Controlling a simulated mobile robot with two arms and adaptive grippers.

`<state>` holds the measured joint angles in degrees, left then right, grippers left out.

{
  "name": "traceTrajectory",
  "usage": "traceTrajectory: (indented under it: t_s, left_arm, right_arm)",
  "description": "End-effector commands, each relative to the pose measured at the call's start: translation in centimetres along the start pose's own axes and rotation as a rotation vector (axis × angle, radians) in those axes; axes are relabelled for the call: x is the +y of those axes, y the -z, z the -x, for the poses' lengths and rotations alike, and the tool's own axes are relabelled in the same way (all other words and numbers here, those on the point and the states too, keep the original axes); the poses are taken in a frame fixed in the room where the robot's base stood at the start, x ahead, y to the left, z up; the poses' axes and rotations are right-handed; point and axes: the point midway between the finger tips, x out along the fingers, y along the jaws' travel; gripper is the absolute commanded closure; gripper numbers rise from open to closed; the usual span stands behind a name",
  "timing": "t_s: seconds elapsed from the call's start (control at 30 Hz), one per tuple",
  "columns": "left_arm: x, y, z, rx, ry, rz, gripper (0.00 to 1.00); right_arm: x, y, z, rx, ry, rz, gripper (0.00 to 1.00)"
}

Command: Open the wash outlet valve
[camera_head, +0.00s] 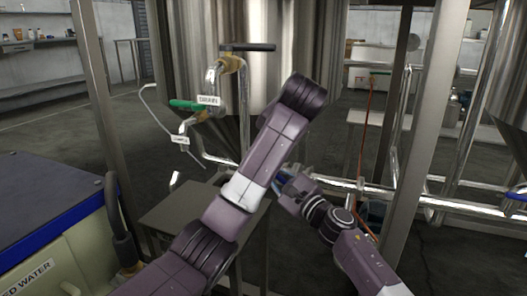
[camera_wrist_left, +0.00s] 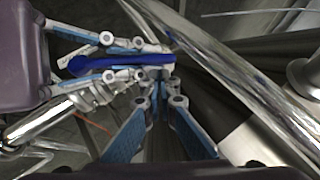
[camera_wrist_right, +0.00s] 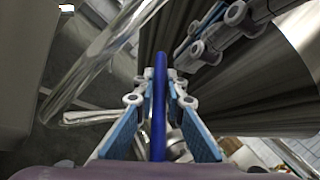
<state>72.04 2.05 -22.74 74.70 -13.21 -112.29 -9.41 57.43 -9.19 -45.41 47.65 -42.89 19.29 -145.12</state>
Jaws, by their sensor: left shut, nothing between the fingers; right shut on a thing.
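A blue lever handle (camera_wrist_left: 120,63), which seems to be the wash outlet valve's, lies beside a shiny pipe; no label on it can be read. My right gripper (camera_wrist_right: 158,88) is shut on this blue handle (camera_wrist_right: 158,110), which runs lengthwise between its fingers. In the head view my right gripper (camera_head: 289,187) is partly behind my left forearm. My left gripper (camera_wrist_left: 157,86) is shut and empty, its fingertips close to the valve end of the handle. In the head view my left arm hides the valve and most of my left gripper.
A steel tank (camera_head: 290,45) is behind. Shiny horizontal pipes (camera_head: 350,186) and upright frame posts (camera_head: 428,120) crowd the right. A blue-rimmed container (camera_head: 50,240) is at front left.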

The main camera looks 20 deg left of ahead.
Motion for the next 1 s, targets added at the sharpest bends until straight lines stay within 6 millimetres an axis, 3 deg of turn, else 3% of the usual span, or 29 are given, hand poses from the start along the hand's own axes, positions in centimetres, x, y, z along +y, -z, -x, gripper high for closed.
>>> traceTrajectory:
  t_s: [0.87, 0.9, 1.0]
  left_arm:
    - [-0.3, -1.9, -2.1, -0.008, 0.002, 0.002, 1.00]
    - [-0.3, -1.9, -2.1, -0.009, 0.003, 0.002, 1.00]
    - [-0.3, -2.0, -2.2, -0.011, 0.003, 0.001, 1.00]
  right_arm:
    - [-0.1, 0.1, 0.1, 0.000, 0.002, -0.002, 1.00]
    - [-0.1, 0.1, 0.1, 0.000, 0.002, -0.002, 0.87]
    - [-0.2, 0.0, 0.1, -0.001, 0.003, -0.002, 0.76]
